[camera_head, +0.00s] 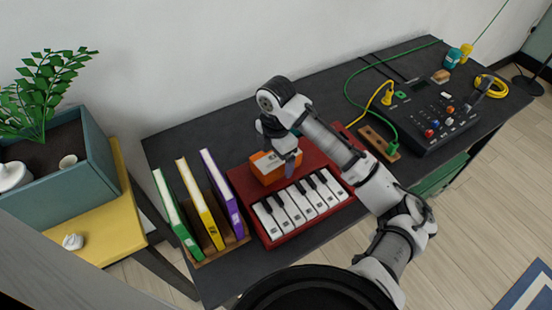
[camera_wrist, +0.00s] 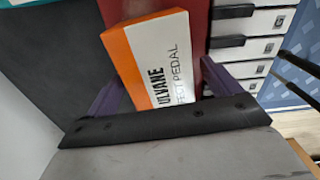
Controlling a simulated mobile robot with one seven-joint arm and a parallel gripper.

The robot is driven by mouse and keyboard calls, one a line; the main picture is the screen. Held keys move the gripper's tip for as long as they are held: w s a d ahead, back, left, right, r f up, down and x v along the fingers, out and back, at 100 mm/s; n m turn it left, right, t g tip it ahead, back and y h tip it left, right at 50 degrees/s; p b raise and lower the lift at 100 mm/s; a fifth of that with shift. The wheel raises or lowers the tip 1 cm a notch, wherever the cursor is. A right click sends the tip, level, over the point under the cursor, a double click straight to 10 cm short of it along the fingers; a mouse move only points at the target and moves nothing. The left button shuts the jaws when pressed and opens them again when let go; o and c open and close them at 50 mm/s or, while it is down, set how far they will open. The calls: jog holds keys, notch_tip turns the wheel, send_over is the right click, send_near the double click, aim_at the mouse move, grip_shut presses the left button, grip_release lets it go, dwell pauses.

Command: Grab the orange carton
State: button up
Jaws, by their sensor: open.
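The orange carton (camera_head: 265,168), orange with a white face, lies on the back left part of the red toy keyboard (camera_head: 237,181). In the wrist view the carton (camera_wrist: 129,64) shows its white label with black letters, and it lies between the two purple fingers of my gripper (camera_wrist: 160,76). The fingers are apart, with gaps visible beside the carton. In the head view my gripper (camera_head: 286,160) points down at the carton and hides its right part. I cannot tell whether a finger touches it.
Green, yellow and purple books (camera_head: 200,205) stand in a wooden rack left of the keyboard. A black mixer (camera_head: 430,117) with cables is at the right. A blue-green planter (camera_head: 75,165) stands on a yellow table at far left. The dark tabletop (camera_head: 190,135) behind the books is clear.

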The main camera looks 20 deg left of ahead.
jog(key=c, duration=1.2)
jog(key=shift+r, duration=0.15)
